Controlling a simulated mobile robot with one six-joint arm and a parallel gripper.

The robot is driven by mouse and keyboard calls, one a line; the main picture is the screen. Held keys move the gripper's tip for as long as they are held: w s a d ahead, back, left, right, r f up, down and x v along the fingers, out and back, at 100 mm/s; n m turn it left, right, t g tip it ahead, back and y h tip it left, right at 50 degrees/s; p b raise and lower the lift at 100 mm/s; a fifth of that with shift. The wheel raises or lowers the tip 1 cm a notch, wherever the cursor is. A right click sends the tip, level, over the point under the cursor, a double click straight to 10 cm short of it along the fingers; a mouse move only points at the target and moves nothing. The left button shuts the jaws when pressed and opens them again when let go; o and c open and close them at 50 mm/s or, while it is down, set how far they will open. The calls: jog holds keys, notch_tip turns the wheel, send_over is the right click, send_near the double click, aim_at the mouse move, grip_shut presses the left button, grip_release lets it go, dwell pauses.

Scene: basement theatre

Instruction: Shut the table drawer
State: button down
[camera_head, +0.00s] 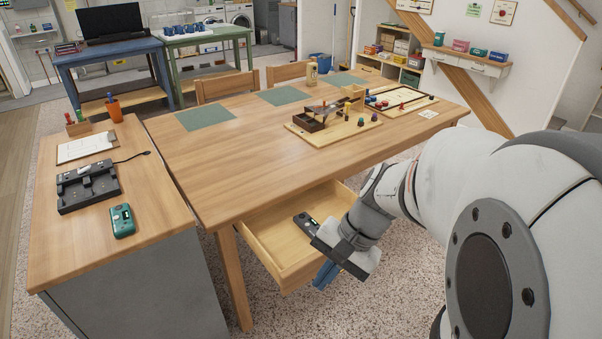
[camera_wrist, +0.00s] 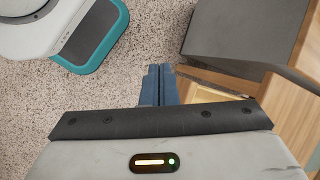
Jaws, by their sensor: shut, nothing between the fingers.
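The table drawer (camera_head: 284,262) is a light wood box pulled out from under the near edge of the wooden table (camera_head: 260,170). It looks empty where I can see inside; my arm covers its right part. My gripper (camera_head: 324,276) hangs in front of the drawer's near right side, blue fingers pointing down, closed together. In the wrist view the blue fingers (camera_wrist: 158,84) are side by side with nothing between them. A piece of the drawer (camera_wrist: 200,94) shows just right of the fingertips. I cannot tell whether the fingers touch the drawer front.
A grey side cabinet (camera_head: 140,285) with a wooden top stands left of the drawer, holding a clipboard, a black device and a green handheld. Board games (camera_head: 335,125) and green mats lie on the table. Speckled floor (camera_head: 370,300) is clear in front of the drawer.

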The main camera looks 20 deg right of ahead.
jog(key=w+d+f+m+t+y+b, duration=0.3)
jog(key=w+d+f+m+t+b, duration=0.15)
jog(key=f+m+b, duration=0.2)
jog(key=w+d+f+m+t+y+b, duration=0.3)
jog(key=d+f+m+b, duration=0.2)
jog(key=d+f+m, duration=0.15)
jog(key=d+f+m+t+h+b, duration=0.3)
jog(key=d+f+m+t, duration=0.15)
jog(key=d, duration=0.35)
jog(key=d+f+m+t+h+b, duration=0.2)
jog(key=d+f+m+t+b, duration=0.1)
jog(key=d+m+t, duration=0.4)
jog(key=w+a+n+g+b, duration=0.1)
jog(key=w+a+b, duration=0.3)
jog(key=w, duration=0.9)
jog(key=shift+r+g, duration=0.3)
jog(key=shift+g, duration=0.2)
jog(key=shift+w, duration=0.15)
